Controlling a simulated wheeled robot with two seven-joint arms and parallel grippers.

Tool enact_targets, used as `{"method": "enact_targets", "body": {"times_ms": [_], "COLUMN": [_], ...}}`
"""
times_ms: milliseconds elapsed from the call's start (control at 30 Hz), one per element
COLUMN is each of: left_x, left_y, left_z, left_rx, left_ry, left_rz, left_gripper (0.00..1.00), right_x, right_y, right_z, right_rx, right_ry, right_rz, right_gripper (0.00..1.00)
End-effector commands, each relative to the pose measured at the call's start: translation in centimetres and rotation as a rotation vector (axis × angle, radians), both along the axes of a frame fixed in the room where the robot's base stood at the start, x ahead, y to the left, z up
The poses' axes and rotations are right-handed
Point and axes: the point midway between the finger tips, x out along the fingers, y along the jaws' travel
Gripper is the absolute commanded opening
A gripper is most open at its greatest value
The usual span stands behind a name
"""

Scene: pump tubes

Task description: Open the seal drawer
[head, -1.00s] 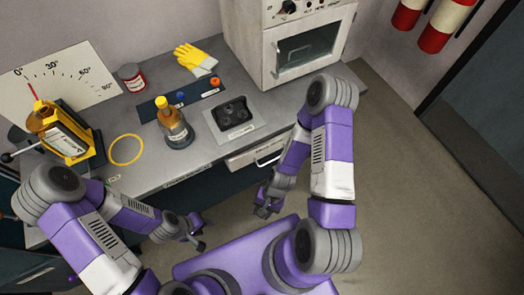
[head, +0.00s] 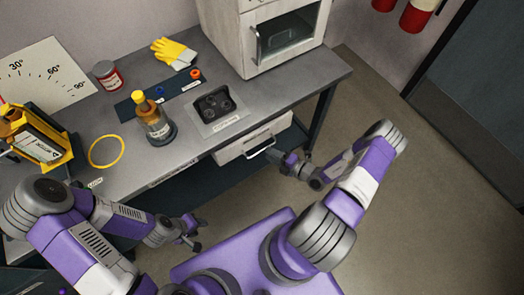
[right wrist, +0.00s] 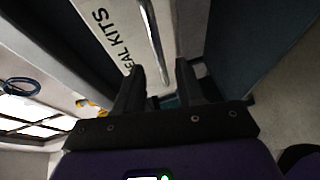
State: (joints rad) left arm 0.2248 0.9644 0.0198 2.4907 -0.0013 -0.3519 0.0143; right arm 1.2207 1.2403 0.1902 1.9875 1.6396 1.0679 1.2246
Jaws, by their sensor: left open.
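The seal drawer (head: 232,153) has a pale front under the worktop's front edge, with a metal bar handle (head: 259,149). In the right wrist view its front (right wrist: 107,38) shows part of the lettering "SEAL KITS", and the handle (right wrist: 151,30) runs lengthwise toward the gap between my fingers. My right gripper (head: 279,160) is beside the right end of the handle. In the right wrist view my right gripper (right wrist: 160,80) has its two dark fingers apart, with nothing visibly held. My left gripper (head: 193,235) is open and empty, low in front of the bench, away from the drawer.
The floor (head: 400,190) right of the bench is free.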

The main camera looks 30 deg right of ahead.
Motion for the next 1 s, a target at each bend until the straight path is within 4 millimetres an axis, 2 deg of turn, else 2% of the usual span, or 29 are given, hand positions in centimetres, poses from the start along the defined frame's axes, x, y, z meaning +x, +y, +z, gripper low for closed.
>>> {"method": "enact_targets", "body": {"times_ms": [100, 300, 633, 667, 900, 1000], "left_x": [0.0, 0.0, 0.0, 0.0, 0.0, 0.0], "left_y": [0.0, 0.0, 0.0, 0.0, 0.0, 0.0], "left_z": [-0.7, -1.1, -1.2, -1.2, -1.2, -1.2], "left_rx": [0.000, 0.000, 0.000, 0.000, 0.000, 0.000], "left_ry": [0.000, 0.000, 0.000, 0.000, 0.000, 0.000], "left_rz": [0.000, 0.000, 0.000, 0.000, 0.000, 0.000], "left_gripper": [0.43, 0.43, 0.43, 0.43, 0.43, 0.43], "right_x": [1.8, 3.7, 4.2, 4.1, 4.1, 4.1], "right_y": [1.0, 2.1, 2.3, 2.3, 2.3, 2.3], "right_z": [-0.5, -0.9, -0.9, -0.9, -0.9, -0.9], "right_rx": [-0.001, -0.002, -0.003, -0.003, -0.003, -0.003], "right_ry": [-0.002, -0.001, 0.001, 0.001, 0.001, 0.001], "right_rz": [0.004, 0.005, 0.005, 0.005, 0.005, 0.005], "right_gripper": [0.38, 0.38, 0.38, 0.36, 0.00, 0.00]}}
